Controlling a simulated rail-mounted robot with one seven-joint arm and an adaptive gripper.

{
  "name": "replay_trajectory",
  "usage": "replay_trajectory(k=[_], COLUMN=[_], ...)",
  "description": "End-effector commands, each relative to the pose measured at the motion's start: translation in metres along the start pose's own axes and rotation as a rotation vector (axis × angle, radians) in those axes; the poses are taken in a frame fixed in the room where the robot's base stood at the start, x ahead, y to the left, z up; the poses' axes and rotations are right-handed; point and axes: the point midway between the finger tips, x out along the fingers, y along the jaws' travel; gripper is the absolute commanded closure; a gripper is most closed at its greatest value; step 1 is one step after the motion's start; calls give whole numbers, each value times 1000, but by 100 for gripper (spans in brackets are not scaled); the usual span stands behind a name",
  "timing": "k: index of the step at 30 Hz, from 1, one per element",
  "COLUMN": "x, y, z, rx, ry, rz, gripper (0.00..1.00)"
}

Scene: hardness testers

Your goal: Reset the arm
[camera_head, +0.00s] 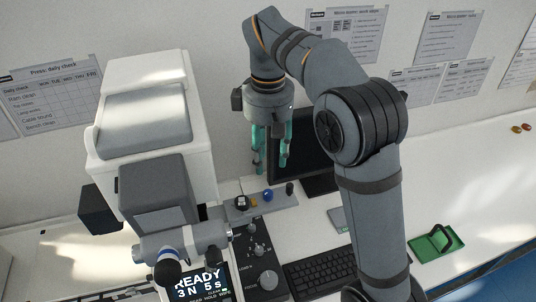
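My arm rises from the lower right, bends at the top and hangs my gripper (271,166) downward in the middle of the view. Its teal fingers are apart, with nothing visible between them. It hangs in front of the wall and the left side of the dark monitor (312,150), above the bench. The white and grey hardness tester (155,125) stands to the left of the gripper. The tester's screen (200,283) reads "READY 3 N 5 s".
A control panel with knobs (267,280) and a keyboard (318,275) are in front. A green holder (436,243) sits at right. The bench behind it is mostly clear.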

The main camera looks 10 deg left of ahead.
Motion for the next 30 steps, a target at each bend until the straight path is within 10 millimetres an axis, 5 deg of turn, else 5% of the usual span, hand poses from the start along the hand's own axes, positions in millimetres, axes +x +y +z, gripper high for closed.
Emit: replay_trajectory(k=[17, 30], x=[10, 90], y=[0, 0], z=[1, 1], rx=[-1, 0], ry=[-3, -5], rz=[1, -2], gripper=[61, 61])
